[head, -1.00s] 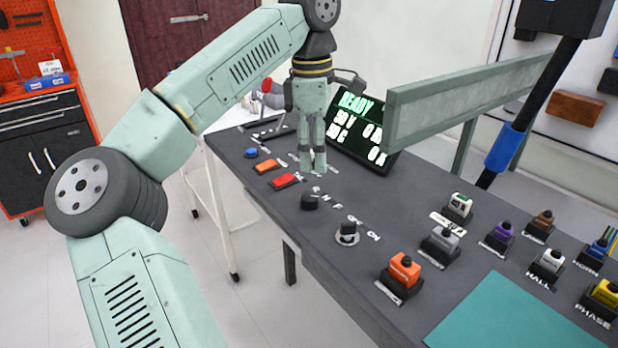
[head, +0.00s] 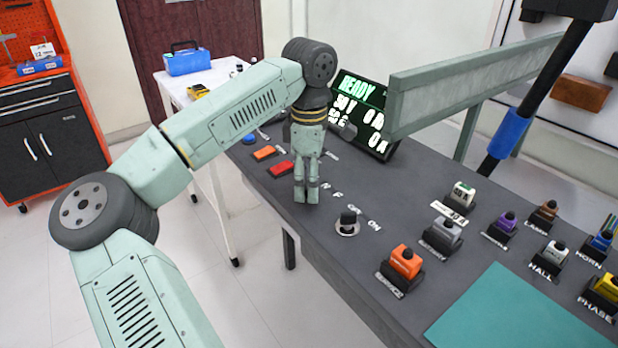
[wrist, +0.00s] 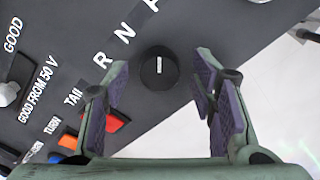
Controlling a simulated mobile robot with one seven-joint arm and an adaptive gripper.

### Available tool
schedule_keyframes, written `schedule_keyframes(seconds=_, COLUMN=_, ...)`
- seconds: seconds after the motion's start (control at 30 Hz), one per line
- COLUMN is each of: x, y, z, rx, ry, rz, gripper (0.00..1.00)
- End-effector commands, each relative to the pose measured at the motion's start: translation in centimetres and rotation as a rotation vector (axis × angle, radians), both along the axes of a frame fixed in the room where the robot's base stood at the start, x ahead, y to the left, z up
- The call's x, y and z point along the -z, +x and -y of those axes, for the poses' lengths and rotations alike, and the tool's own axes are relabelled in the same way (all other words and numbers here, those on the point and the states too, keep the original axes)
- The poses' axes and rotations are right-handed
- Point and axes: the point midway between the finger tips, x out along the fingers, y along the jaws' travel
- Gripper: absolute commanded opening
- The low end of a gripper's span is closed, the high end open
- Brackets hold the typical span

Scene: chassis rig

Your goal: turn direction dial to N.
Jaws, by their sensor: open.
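The direction dial (wrist: 159,66) is a round black knob with a short white mark, seen from above in the wrist view. The mark lies upright in the picture. The letters R (wrist: 102,62), N (wrist: 127,32) and a partly cut-off F (wrist: 151,5) run beside it on the left and above. My gripper (wrist: 162,76) is open, with one purple-padded finger on each side of the dial; contact cannot be made out. In the head view my gripper (head: 306,194) points down at the console and hides the dial.
The dark console (head: 400,215) carries red (head: 281,169) and orange (head: 264,153) buttons left of my gripper. A key switch (head: 347,222) stands close on the right, with an orange-topped switch (head: 405,261) farther right. A READY display (head: 361,115) and grey-green rail (head: 470,85) stand behind.

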Motion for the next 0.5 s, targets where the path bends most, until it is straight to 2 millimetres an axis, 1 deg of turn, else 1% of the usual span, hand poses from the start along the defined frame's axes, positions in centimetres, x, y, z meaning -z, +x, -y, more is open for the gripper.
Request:
schedule_keyframes(seconds=0.2, x=0.03, y=0.01, z=0.0, rx=0.0, ry=0.0, rz=0.0, gripper=0.52)
schedule_keyframes(seconds=0.5, x=0.0, y=0.01, z=0.0, rx=0.0, ry=0.0, rz=0.0, gripper=0.32)
